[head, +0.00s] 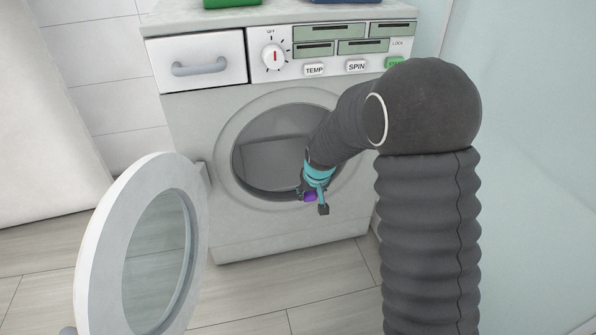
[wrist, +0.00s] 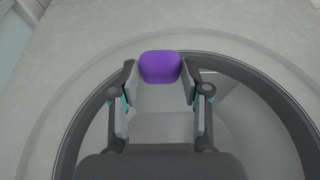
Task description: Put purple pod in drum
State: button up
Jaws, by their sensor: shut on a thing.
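The purple pod (wrist: 160,67) is held between the two fingers of my gripper (wrist: 160,78) in the wrist view. A small part of the pod (head: 310,197) also shows in the head view, at the tip of my gripper (head: 308,192). My gripper is shut on the pod and is in front of the washing machine's round opening, near its lower right rim. The drum (head: 272,160) shows through the opening as a grey hollow. Whether the pod is past the rim cannot be told.
The washer door (head: 90,255) stands swung open to the left. The closed detergent drawer (head: 200,66) and the dial (head: 273,57) are above the opening. A green thing (head: 230,2) and a blue thing (head: 335,1) sit on top. The floor in front is clear.

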jog(key=w+a, duration=0.1)
jog(key=w, duration=0.3)
jog(key=w+a, duration=0.1)
jog(key=w, duration=0.2)
jog(key=w+a, duration=0.2)
jog(key=w, duration=0.2)
jog(key=shift+w, duration=0.3)
jog(key=shift+w+a+f, duration=0.15)
jog(key=shift+w+f, duration=0.05)
jog(key=shift+f+b, duration=0.4)
jog(key=shift+f, duration=1.15)
jog(key=shift+f, duration=0.15)
jog(key=o, duration=0.9)
jog(key=shift+o, duration=0.2)
